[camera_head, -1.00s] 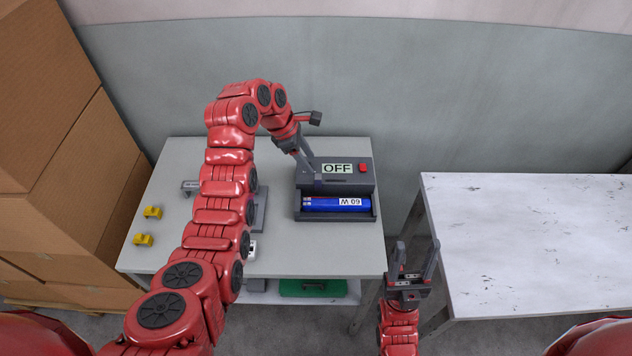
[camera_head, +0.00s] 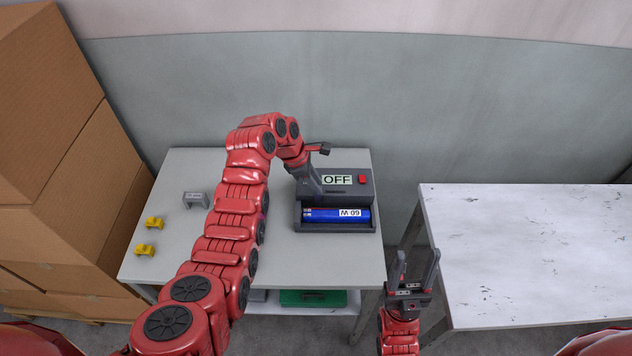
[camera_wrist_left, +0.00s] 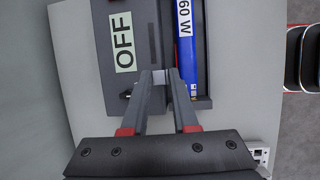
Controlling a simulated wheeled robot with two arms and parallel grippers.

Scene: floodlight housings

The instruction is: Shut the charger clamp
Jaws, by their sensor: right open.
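The dark grey charger (camera_head: 352,188) stands on the left table, with an OFF label (camera_head: 337,180) and a red button (camera_head: 362,179). A blue battery (camera_head: 325,215) marked 60 W lies in its front tray. My left gripper (camera_head: 316,194) is at the charger's left end, beside the battery. In the left wrist view its fingertips (camera_wrist_left: 160,77) are a small gap apart at the charger's edge, with a light grey piece between them. I cannot tell if they grip it. The clamp cannot be clearly made out. My right gripper (camera_head: 411,266) is open and empty, between the tables.
Two yellow pieces (camera_head: 154,223) and a grey block (camera_head: 195,199) lie on the left of the table (camera_head: 300,262). A green item (camera_head: 312,298) is on the shelf below. The white right table (camera_head: 530,250) is bare. Cardboard boxes (camera_head: 60,200) stand at left.

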